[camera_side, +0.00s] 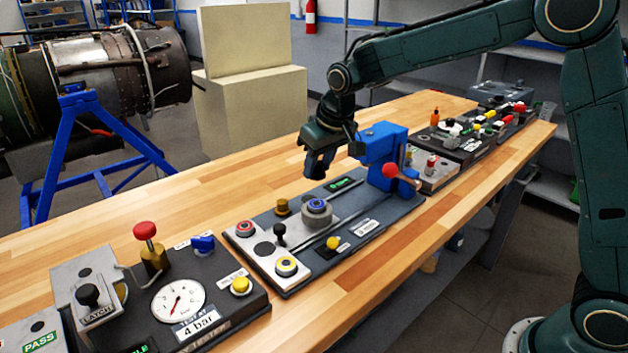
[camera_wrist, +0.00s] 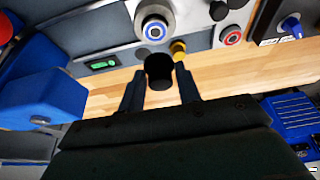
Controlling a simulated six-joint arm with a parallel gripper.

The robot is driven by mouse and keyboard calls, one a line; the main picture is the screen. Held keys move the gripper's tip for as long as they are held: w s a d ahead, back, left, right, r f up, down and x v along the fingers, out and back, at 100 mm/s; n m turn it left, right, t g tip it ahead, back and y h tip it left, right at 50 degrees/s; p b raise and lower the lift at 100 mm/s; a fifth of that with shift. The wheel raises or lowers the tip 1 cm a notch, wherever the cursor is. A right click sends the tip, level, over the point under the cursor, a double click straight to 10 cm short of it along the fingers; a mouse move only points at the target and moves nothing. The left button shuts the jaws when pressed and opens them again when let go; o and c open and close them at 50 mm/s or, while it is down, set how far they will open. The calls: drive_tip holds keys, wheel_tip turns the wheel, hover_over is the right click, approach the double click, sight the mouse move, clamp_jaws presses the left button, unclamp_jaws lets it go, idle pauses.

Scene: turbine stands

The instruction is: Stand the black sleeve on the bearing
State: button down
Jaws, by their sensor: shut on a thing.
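The black sleeve (camera_wrist: 160,73) is a short dark cylinder between the two fingers of my gripper (camera_wrist: 160,66) in the wrist view. My gripper (camera_side: 318,166) is shut on it and holds it above the bench; in the side view the sleeve is hard to tell from the dark fingers. A grey round piece with a blue ring on top (camera_side: 317,208), which looks like the bearing, stands on the grey fixture plate below my gripper. It also shows in the wrist view (camera_wrist: 155,27), beyond the sleeve and apart from it.
A brass piece (camera_side: 283,207) stands close to the grey round piece. A black knob (camera_side: 279,235) and a red-ringed button (camera_side: 245,229) are nearby. A blue press-like block (camera_side: 383,146) with a red-balled lever stands right of my gripper. Bare wood lies behind the plate.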

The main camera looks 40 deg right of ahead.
sight(321, 179)
drive_tip(key=shift+f, duration=0.1)
drive_tip(key=shift+f, duration=2.75)
drive_tip(key=shift+f, duration=0.45)
drive_tip(key=c, duration=0.7)
unclamp_jaws()
drive_tip(key=shift+c, duration=0.2)
drive_tip(key=shift+v, duration=3.2)
drive_tip(key=shift+s+r, duration=0.1)
drive_tip(key=shift+r, duration=0.2)
